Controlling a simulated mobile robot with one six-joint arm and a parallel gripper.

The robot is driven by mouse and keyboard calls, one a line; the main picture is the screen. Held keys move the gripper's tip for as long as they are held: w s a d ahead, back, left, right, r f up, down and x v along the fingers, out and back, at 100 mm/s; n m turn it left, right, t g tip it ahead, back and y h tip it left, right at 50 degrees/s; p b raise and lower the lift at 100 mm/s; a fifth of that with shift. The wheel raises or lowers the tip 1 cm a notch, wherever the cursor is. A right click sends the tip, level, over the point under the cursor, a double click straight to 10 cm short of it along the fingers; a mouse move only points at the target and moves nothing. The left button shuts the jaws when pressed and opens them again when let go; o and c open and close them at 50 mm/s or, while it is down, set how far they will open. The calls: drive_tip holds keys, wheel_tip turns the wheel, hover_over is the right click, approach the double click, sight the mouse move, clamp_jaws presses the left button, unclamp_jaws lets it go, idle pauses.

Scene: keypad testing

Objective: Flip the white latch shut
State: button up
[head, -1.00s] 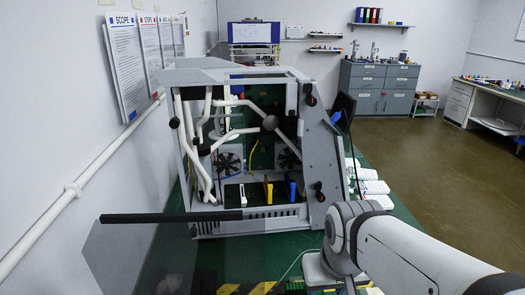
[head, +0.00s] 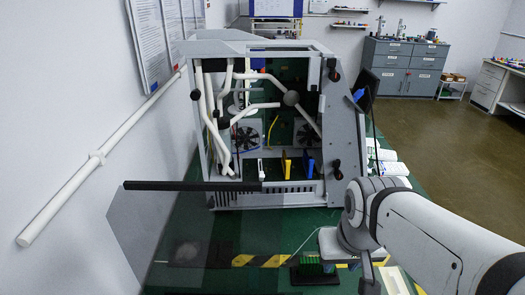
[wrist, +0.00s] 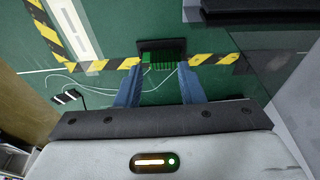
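The white latch (head: 261,168) stands upright, low inside the open front of a grey computer case (head: 342,145). A yellow latch (head: 287,165) and a blue latch (head: 309,166) stand to its right. Whether the white latch is fully seated or open is too small to tell. My gripper (wrist: 158,76) shows in the wrist view with its two blue fingers apart and nothing held between them. It points at the green table, near a small green block on a dark base (wrist: 162,58), away from the latch. The latch does not show in the wrist view.
A see-through panel with a dark top edge (head: 190,186) stands in front at left. Yellow-black tape (head: 262,261) and the green block (head: 315,271) lie on the table.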

drive_tip(key=shift+w+n, duration=0.2)
drive_tip(key=shift+n, duration=0.1)
drive_tip(key=shift+c, duration=0.6)
drive_tip(key=w+n, duration=0.1)
drive_tip(key=n, duration=0.1)
drive_tip(key=w+a+r+n, duration=0.1)
drive_tip(key=w+n, duration=0.3)
drive_tip(key=shift+a+r+n, duration=0.25)
drive_tip(key=shift+n, duration=0.05)
clamp_jaws()
drive_tip(key=w+a+n+t+p, duration=0.1)
drive_tip(key=w+a+n, duration=0.5)
drive_tip(key=w+n, duration=0.4)
drive_tip(key=w+a+n+t, duration=0.1)
drive_tip(key=w+a+n, duration=0.6)
drive_tip(key=n, duration=1.2)
drive_tip(key=shift+w+a+f+p, duration=0.2)
drive_tip(key=shift+w+f+p, duration=0.15)
drive_tip(key=shift+w, duration=1.5)
drive_tip(key=shift+r, duration=0.1)
